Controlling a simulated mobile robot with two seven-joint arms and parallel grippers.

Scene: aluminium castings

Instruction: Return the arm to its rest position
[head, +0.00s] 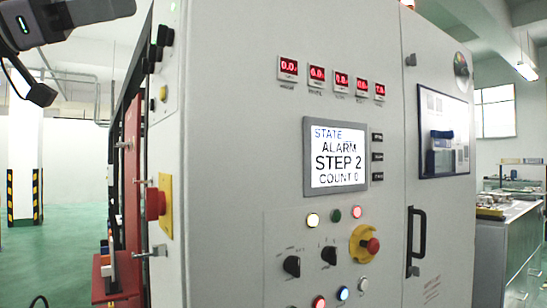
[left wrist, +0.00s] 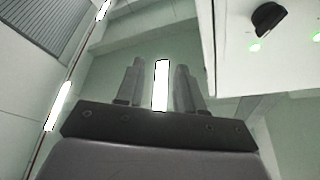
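My left arm (head: 70,15) comes in at the top left of the head view, raised beside the upper left edge of the cabinet. Its gripper cannot be made out there. In the left wrist view my left gripper (left wrist: 159,70) has its two dark fingers apart, with nothing between them. A bright ceiling light shows through the gap far behind. My right arm and gripper are in neither view.
A grey control cabinet (head: 230,130) fills the middle. Its screen (head: 338,155) reads STATE ALARM, STEP 2, COUNT 0. A red emergency button (head: 373,246) and a door handle (head: 415,240) stick out. A bench (head: 505,230) stands right; open floor lies left.

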